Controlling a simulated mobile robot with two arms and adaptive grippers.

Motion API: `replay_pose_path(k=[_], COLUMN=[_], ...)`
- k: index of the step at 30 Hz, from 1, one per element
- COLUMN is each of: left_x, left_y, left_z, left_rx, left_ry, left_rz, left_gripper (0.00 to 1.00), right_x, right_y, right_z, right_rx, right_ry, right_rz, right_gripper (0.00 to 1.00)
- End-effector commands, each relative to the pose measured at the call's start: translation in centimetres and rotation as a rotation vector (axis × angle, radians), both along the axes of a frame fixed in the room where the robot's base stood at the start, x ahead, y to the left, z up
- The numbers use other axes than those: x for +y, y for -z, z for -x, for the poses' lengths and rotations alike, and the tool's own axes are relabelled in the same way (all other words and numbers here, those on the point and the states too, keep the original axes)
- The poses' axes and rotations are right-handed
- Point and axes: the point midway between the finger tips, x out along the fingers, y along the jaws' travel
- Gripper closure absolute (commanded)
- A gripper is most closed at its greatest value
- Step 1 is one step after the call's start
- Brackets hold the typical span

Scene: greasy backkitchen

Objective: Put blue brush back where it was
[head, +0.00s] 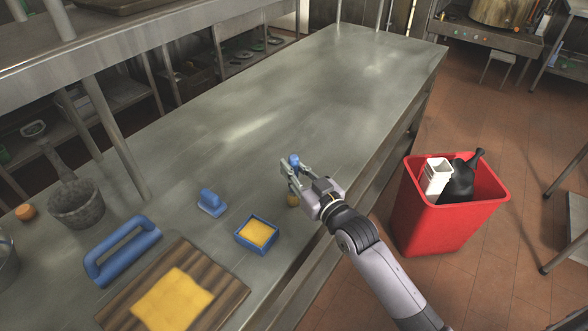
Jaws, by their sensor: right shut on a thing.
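My right gripper (297,178) is over the steel worktop (330,85), near its right edge. It is shut on the blue brush (294,160), whose blue end shows between the fingers. A small yellowish-brown part shows just below the gripper and may belong to the brush. The fingers hide the rest, and I cannot tell whether the brush touches the worktop. My left gripper is not in view.
Left of the gripper are a blue dish with a yellow sponge (257,233), a small blue handled block (211,203), a large blue handle (122,250) and a wooden board with a yellow cloth (173,302). A stone mortar (76,205) stands farther left. A red bin (440,220) stands right. The worktop's far part is clear.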

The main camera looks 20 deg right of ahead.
Motion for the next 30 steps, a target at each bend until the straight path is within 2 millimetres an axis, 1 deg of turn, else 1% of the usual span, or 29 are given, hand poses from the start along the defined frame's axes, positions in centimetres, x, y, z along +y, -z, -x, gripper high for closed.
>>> replay_pose_path(k=[11,12,20,21,30], left_x=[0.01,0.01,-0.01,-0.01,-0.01], left_y=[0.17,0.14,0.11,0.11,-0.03], left_z=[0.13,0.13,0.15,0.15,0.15], left_rx=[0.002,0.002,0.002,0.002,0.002], left_ry=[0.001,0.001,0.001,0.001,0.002], left_rz=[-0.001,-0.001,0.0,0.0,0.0], left_gripper=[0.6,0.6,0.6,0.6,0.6], right_x=[-0.01,-0.01,0.0,0.0,0.0], right_y=[0.45,0.44,0.41,0.4,0.14], right_z=[-0.01,-0.01,0.0,0.0,-0.01], right_rx=[-0.002,-0.002,-0.001,-0.001,-0.002], right_ry=[0.0,0.0,0.0,0.0,0.0], right_rz=[0.0,0.0,0.001,0.001,0.0], right_gripper=[1.0,0.82,0.64,0.63,0.63])
